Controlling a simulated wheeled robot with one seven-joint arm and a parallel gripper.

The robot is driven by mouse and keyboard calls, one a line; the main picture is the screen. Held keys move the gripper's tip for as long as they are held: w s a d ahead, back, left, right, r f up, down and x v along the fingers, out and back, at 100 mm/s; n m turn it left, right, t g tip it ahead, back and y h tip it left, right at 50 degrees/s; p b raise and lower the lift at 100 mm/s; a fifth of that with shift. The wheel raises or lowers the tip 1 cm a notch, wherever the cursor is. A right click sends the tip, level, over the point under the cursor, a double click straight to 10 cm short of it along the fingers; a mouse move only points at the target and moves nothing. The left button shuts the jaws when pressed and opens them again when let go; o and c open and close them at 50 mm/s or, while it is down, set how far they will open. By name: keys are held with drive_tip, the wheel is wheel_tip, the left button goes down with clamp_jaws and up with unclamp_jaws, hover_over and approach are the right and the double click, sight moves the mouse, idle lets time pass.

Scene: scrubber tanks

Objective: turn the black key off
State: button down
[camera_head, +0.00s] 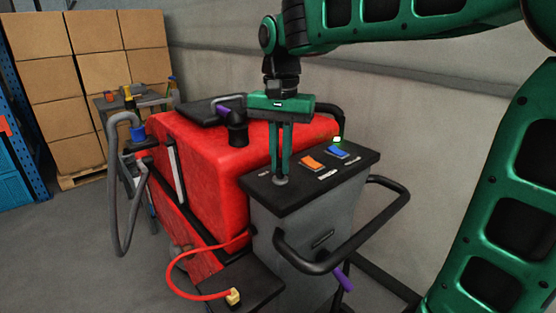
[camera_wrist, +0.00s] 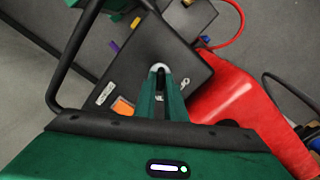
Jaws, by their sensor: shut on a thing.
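The console (camera_head: 315,165) is a dark panel top on a grey box at the rear of the red machine. My gripper (camera_head: 281,174) points straight down at the panel's left part. Its fingers are shut on the black key (camera_wrist: 160,84), which is mostly hidden between them. The key's round grey switch base (camera_head: 280,181) shows just under the fingertips. In the wrist view the fingertips meet at this pale ring. The key's exact angle cannot be told.
An orange switch (camera_head: 312,162) and a blue switch (camera_head: 338,152) lie right of the fingers. A black handlebar (camera_head: 345,250) curves around the console's front and right. The red tank (camera_head: 210,150) stands close on the left. A grey wall is behind; floor is open at left.

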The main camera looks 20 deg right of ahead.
sight(280, 163)
drive_tip(key=n, duration=0.6)
drive_tip(key=shift+w, duration=0.1)
drive_tip(key=n, duration=0.5)
drive_tip(key=shift+r+n, duration=0.1)
drive_tip(key=shift+n, duration=0.2)
idle(0.4)
drive_tip(key=c, duration=1.8)
unclamp_jaws()
wheel_tip(280, 163, up, 11)
drive_tip(key=shift+f, duration=0.15)
